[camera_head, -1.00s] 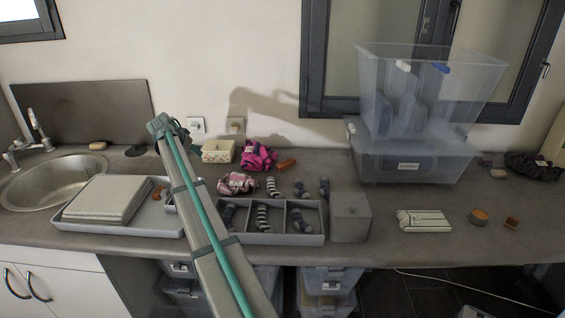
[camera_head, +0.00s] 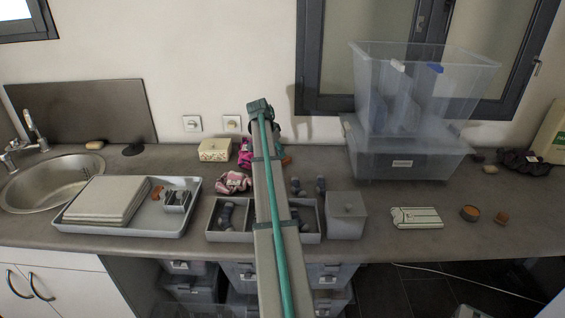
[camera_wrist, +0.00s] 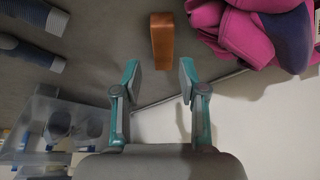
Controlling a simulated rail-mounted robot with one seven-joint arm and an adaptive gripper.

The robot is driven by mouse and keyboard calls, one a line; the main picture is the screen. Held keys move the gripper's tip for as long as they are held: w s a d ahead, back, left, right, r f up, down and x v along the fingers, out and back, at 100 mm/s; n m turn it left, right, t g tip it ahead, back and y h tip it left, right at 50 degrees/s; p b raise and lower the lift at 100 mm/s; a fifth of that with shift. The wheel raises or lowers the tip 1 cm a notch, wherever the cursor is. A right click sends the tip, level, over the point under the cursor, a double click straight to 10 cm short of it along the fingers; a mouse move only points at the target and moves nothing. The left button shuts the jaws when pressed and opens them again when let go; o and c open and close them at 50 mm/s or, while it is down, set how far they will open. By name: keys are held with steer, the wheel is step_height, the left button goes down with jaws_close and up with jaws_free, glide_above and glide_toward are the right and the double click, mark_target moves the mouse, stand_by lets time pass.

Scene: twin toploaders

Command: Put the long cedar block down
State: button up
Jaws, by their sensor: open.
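A brown-orange wooden block (camera_wrist: 161,41), which looks like the long cedar block, lies on the counter in the wrist view, beside pink cloth. It also shows in the head view as a small orange piece (camera_head: 287,160), just right of my arm and partly covered. My gripper (camera_wrist: 160,79) is open and empty. Its two fingers are apart, with the block ahead of the gap and not touching either finger.
Pink cloth (camera_wrist: 262,32) lies close right of the block in the wrist view. Striped rolled socks (camera_wrist: 30,50) lie left. A clear bin stack (camera_head: 408,163), a grey lidded box (camera_head: 346,216) and a divided tray (camera_head: 230,237) stand around my arm. Counter right of the grey box has free room.

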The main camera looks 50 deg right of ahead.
steer(key=shift+p+x, duration=1.15)
steer(key=shift+x, duration=2)
steer(key=shift+w, duration=0.15)
steer(key=shift+c, duration=0.4)
steer(key=c, duration=0.7)
steer(key=shift+o, duration=0.2)
steer(key=shift+r, duration=0.15)
